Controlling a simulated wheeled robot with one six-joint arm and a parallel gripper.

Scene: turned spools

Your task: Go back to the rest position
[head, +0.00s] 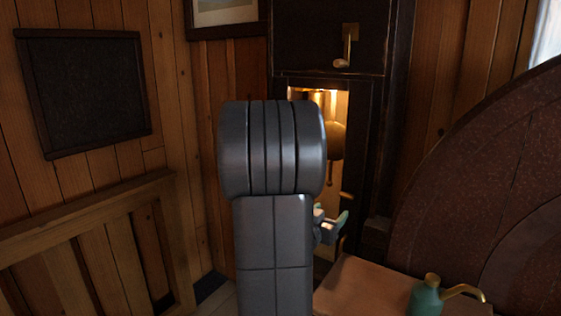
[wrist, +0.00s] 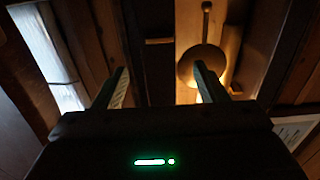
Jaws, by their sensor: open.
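My gripper (head: 338,222) shows only in part in the head view, to the right of my grey arm, which hides the rest of it. It is in front of the lower part of a tall dark cabinet (head: 320,55). In the wrist view, my gripper (wrist: 162,72) has its two fingers spread wide apart with nothing held between them. A round brass disc on a rod (wrist: 202,64) appears beyond the right finger, apart from it as far as I can tell. The same disc (head: 337,141) hangs inside the lit cabinet opening in the head view.
A teal oil can (head: 426,299) with a brass spout stands on a wooden top (head: 365,290) at the lower right. A large reddish-brown round form (head: 500,180) fills the right side. A wooden railing (head: 90,225) stands at the left. A brass handle (head: 348,45) projects from the upper cabinet.

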